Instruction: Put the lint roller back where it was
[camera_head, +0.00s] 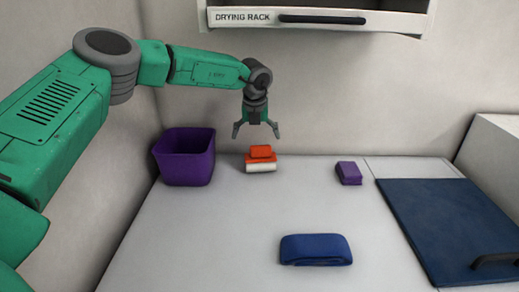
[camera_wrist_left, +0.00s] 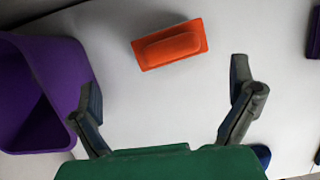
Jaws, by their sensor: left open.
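An orange item with a pale, roller-like lower part (camera_head: 261,153) lies on the light counter, just right of the purple bin. I cannot tell for certain that it is the lint roller. In the left wrist view it is an orange block with a raised grip (camera_wrist_left: 170,45), beyond the fingertips and between their lines. My left gripper (camera_head: 257,132) hangs above it, pointing down, open and empty, with a gap to it. In the wrist view its two fingers (camera_wrist_left: 167,85) are spread wide with bare counter between them. My right gripper is in neither view.
A purple open bin (camera_head: 186,160) stands at the back left. A purple block (camera_head: 348,173) lies to the right, a folded blue cloth-like item (camera_head: 316,250) in front. A drying rack (camera_head: 318,18) hangs above. The counter's middle is clear.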

